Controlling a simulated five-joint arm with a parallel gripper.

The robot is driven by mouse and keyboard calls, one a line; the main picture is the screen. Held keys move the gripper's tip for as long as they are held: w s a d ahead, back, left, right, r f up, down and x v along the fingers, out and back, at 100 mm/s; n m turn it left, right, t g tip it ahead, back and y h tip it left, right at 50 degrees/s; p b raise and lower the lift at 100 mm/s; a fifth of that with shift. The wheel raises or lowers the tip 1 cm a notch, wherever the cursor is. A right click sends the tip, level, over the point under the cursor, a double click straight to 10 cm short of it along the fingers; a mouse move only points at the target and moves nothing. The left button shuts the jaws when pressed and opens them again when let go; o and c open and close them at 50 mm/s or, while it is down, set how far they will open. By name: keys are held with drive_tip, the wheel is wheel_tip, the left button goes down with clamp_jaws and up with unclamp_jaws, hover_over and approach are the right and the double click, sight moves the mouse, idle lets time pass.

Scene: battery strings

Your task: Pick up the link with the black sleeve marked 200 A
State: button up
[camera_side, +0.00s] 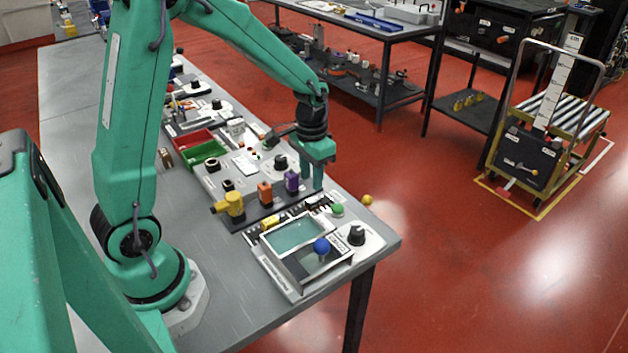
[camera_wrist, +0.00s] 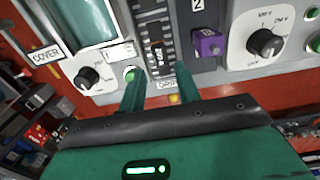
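A narrow rack of links (camera_side: 283,219) runs along the bench, with a yellow-sleeved piece (camera_side: 268,223) and dark pieces in it. In the wrist view, a black-sleeved link (camera_wrist: 158,55) with small white lettering lies in the rack, just ahead of and between my fingertips. I cannot read its rating surely. My gripper (camera_wrist: 159,70) is open, with its two green fingers apart and nothing held between them.
A purple block (camera_wrist: 207,43) stands right of the rack in the wrist view; a green button (camera_wrist: 131,74) and black knob (camera_wrist: 88,79) are left.

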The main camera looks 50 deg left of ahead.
sight(311, 200)
drive_tip(key=shift+f, duration=3.45)
drive_tip(key=shift+c, duration=0.4)
clamp_jaws()
